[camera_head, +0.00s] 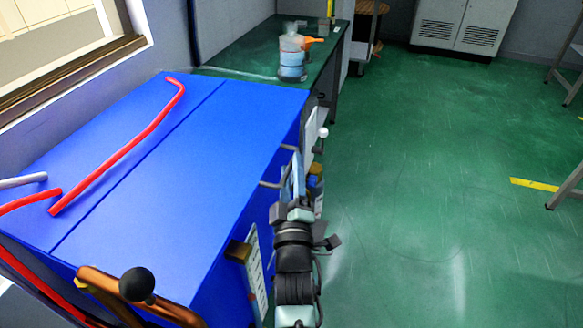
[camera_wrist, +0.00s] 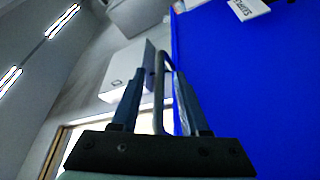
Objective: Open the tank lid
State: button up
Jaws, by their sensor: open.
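The blue cabinet-like unit (camera_head: 200,150) fills the left half of the head view, with a dark seam across its flat top. I cannot make out for sure which part is the tank lid. My gripper (camera_head: 292,180) is at the unit's right side. In the wrist view, my gripper (camera_wrist: 160,75) has its two fingers apart. A bent grey bar handle (camera_wrist: 159,95) runs between the fingers, beside the unit's blue face (camera_wrist: 245,95). No firm hold on it shows. Part of the handle (camera_head: 270,184) also shows in the head view.
Red pipes (camera_head: 120,148) run over the blue top. A brown lever with a black knob (camera_head: 137,284) stands at the front left. A green bench (camera_head: 240,62) behind holds a bottle (camera_head: 291,62).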

jog(key=shift+x, duration=0.9)
grip_shut()
dwell(0.9)
